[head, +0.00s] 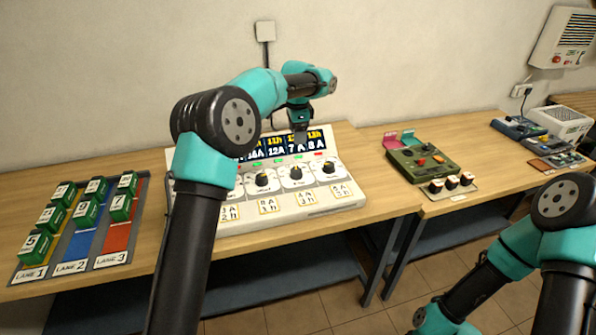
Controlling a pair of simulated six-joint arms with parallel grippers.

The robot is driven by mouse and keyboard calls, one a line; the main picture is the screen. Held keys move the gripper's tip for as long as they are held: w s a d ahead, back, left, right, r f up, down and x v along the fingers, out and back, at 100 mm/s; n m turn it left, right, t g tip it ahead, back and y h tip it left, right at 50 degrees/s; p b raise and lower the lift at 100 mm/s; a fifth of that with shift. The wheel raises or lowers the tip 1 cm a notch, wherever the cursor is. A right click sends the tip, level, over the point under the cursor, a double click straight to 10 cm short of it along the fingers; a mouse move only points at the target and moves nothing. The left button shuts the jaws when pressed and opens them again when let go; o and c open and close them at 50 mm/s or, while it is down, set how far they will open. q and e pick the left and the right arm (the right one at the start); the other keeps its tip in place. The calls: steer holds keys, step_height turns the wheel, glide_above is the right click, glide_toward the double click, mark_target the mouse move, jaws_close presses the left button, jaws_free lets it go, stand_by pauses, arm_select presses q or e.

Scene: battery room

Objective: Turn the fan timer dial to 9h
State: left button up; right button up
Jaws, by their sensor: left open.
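A cream control console (312,203) stands on the wooden table, with a lit display (271,146) along its top. A row of black dials crosses its sloped face: a left-hand dial (262,180), a middle dial (296,174) and a right-hand dial (328,167). My left arm hides the console's left part. The labels are too small to tell which dial is the fan timer. My left gripper (301,137) points down, open and empty, in front of the display and above the middle dial, apart from it. My right gripper's fingers are not visible; only my right arm shows at lower right.
A lane board (108,259) with several green blocks lies left of the console. A green device (424,162) and a small panel with white-and-dark switches (452,187) stand to the right. More devices (520,127) sit at far right. Bare table lies between console and green device.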

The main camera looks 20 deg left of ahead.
mark_target(297, 169)
arm_select(q)
steer(key=f, duration=1.6)
steer(key=shift+w+a, duration=0.1)
steer(key=shift+w, duration=0.1)
steer(key=shift+c, duration=0.5)
steer(key=c, duration=0.8)
steer(key=shift+n, duration=0.5)
steer(key=n, duration=0.5)
steer(key=shift+w, duration=0.1)
steer(key=n, duration=0.5)
steer(key=shift+a+n, duration=0.15)
steer(key=shift+n, duration=0.25)
